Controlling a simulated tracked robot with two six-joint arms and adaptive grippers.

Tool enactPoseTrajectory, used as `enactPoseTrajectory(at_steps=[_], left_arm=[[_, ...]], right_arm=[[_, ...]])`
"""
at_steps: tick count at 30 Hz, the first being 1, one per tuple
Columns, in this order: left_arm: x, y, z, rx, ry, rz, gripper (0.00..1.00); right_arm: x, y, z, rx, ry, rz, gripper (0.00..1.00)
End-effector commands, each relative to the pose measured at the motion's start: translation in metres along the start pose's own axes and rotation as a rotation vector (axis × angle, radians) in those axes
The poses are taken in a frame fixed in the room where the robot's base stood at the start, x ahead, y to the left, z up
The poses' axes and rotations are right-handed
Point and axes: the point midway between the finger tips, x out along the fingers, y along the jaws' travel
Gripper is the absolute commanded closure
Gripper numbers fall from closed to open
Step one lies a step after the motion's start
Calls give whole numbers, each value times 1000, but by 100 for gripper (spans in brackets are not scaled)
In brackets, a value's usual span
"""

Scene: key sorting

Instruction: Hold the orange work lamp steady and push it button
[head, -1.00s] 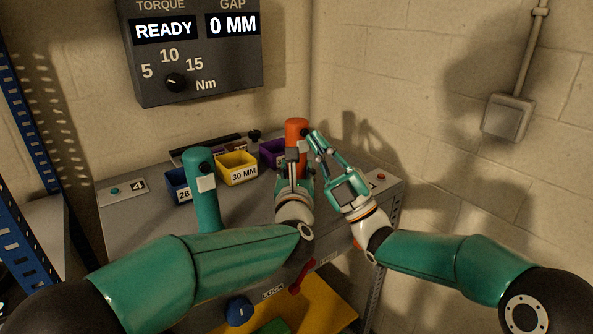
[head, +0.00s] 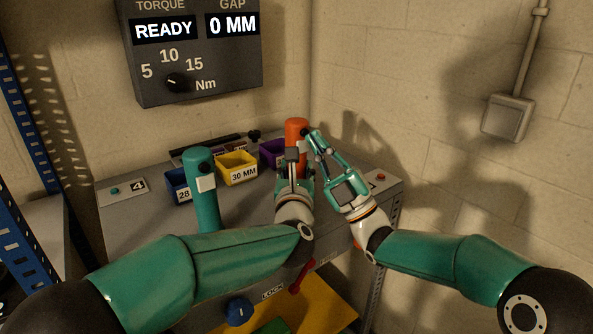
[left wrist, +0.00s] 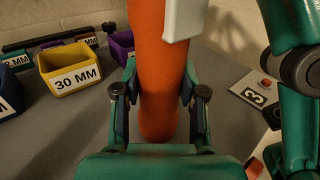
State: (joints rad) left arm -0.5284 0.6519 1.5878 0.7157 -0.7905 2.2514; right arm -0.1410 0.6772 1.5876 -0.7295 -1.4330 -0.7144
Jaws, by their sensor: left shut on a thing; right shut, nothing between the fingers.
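The orange work lamp (head: 296,130) stands upright on the grey bench, near the back. My left gripper (head: 292,160) is shut around its body from the front. In the left wrist view the left gripper's fingers (left wrist: 160,100) press both sides of the orange lamp (left wrist: 158,75), and a pale panel (left wrist: 184,18) shows on its upper part. My right gripper (head: 311,136) is shut and empty, its fingertips at the right side of the lamp near the top. The lamp's button is hidden or too small to make out at the fingertips.
A teal lamp-like cylinder (head: 203,211) stands to the left. A panel with a red button (head: 380,177) is right of my right gripper. A wall display (head: 190,90) hangs above.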

Motion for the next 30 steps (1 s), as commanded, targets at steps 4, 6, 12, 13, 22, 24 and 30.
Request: enactPoseTrajectory(at_steps=[4, 6, 12, 13, 22, 24, 30], left_arm=[[0, 0, 0, 0, 0, -1, 100], [0, 0, 0, 0, 0, -1, 100], [0, 0, 0, 0, 0, -1, 100], [0, 0, 0, 0, 0, -1, 100], [0, 0, 0, 0, 0, -1, 100], [0, 0, 0, 0, 0, -1, 100], [0, 0, 0, 0, 0, -1, 100]], right_arm=[[0, 0, 0, 0, 0, 0, 100], [0, 0, 0, 0, 0, 0, 100], [1, 0, 0, 0, 0, 0, 100], [1, -1, 0, 0, 0, 0, 100], [7, -4, 4, 0, 0, 0, 100], [7, -4, 3, 0, 0, 0, 100], [7, -4, 4, 0, 0, 0, 100]])
